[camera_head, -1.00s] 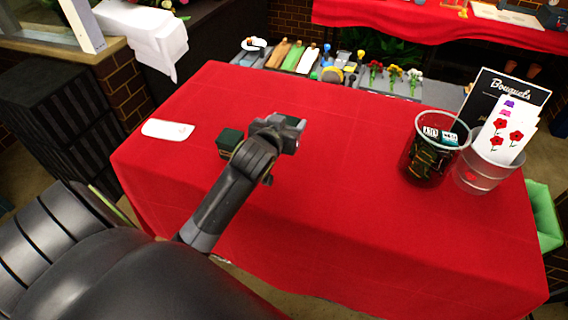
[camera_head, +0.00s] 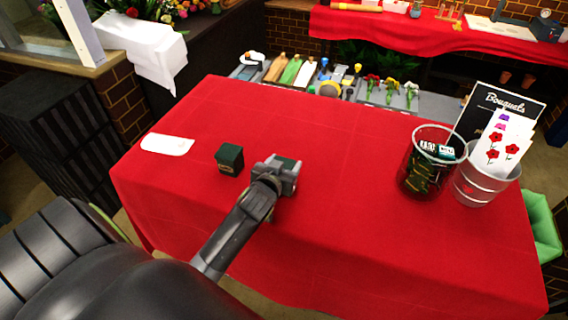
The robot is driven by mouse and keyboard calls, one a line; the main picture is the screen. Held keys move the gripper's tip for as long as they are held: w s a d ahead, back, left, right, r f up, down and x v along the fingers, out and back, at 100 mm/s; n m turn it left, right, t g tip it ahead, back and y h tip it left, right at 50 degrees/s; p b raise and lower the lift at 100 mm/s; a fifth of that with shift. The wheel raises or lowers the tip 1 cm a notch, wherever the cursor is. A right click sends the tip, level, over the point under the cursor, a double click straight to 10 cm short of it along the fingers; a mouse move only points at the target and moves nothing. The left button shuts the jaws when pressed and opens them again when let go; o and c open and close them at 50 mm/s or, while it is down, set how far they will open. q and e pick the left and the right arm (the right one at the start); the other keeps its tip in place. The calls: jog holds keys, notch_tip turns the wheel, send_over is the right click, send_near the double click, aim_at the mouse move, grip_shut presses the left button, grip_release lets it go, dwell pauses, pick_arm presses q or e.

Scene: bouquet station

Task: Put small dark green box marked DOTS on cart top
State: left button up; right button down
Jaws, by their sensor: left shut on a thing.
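A small dark green box (camera_head: 230,158) stands upright on the red-clothed table, with a pale mark low on its front that is too small to read. My left gripper (camera_head: 284,168) is just right of this box and apart from it, above the red cloth. It is shut on a small dark green thing (camera_head: 286,162), mostly hidden by the jaws; no marking on it can be read. My right gripper is not in view. I cannot tell for certain which surface is the cart top.
The red table (camera_head: 340,215) is mostly clear. A white flat piece (camera_head: 167,144) lies at its left. Tools and flowers lie in trays (camera_head: 425,103) beyond.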

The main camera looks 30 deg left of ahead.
pick_arm(q)
jog(key=shift+f, duration=0.1)
jog(key=o, duration=1.1)
jog(key=b+v, duration=0.1)
jog(key=v, duration=0.9)
jog(key=shift+s+d+b, duration=0.1)
jog(key=shift+s+b, duration=0.1)
jog(key=shift+b, duration=0.2)
jog(key=shift+s+d+r, duration=0.15)
jog(key=shift+s+r, duration=0.3)
jog(key=shift+s, duration=0.25)
jog(key=shift+f, duration=0.1)
